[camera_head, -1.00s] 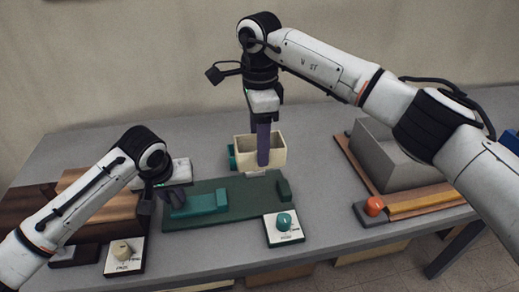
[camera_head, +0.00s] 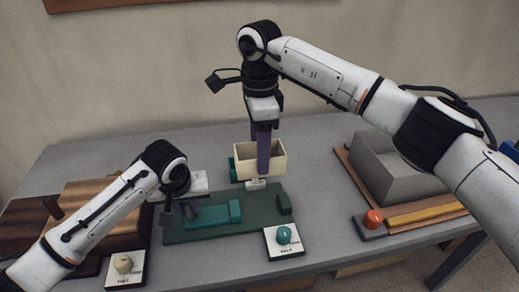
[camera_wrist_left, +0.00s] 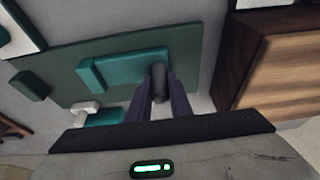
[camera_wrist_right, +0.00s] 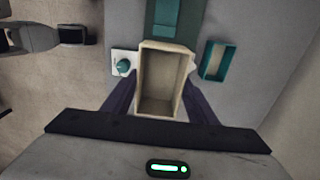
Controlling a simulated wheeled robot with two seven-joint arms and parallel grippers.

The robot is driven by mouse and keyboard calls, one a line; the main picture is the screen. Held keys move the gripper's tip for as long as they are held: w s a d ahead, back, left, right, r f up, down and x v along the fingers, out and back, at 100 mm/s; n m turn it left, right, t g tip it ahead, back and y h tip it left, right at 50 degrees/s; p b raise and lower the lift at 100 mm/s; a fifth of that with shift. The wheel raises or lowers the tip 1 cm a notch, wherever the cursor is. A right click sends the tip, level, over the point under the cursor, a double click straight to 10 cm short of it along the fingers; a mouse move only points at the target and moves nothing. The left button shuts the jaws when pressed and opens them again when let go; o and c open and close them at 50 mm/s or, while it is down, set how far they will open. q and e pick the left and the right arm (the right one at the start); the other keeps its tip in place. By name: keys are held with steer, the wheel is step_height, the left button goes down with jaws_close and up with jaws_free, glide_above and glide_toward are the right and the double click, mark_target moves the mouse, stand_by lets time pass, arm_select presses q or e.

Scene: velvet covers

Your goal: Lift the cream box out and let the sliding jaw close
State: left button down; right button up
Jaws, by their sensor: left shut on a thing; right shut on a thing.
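My right gripper (camera_head: 264,165) is shut on the cream box (camera_head: 243,155), an open-topped box at the back edge of the dark green base (camera_head: 215,232). In the right wrist view the box (camera_wrist_right: 158,100) is empty, with a finger on either side. The teal sliding jaw (camera_head: 215,213) lies on the base, with a gap between it and the dark green fixed jaw (camera_head: 284,203) to its right. My left gripper (camera_wrist_left: 160,95) is shut on the dark post (camera_wrist_left: 158,78) beside the sliding jaw. The box's underside is hidden.
A teal tray (camera_wrist_right: 207,62) lies close beside the box. A teal knob (camera_head: 284,234) sits at the base's front, a cream knob (camera_head: 123,263) further left. A grey bin (camera_head: 390,170) stands at right, wooden blocks (camera_head: 90,210) at left.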

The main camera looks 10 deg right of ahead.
arm_select(q)
steer(key=shift+d, duration=0.5)
arm_select(e)
steer(key=shift+r, duration=0.2)
arm_select(q)
steer(key=c, duration=1.5)
jaws_free()
steer(key=shift+o, duration=0.7)
steer(key=shift+d, duration=0.1)
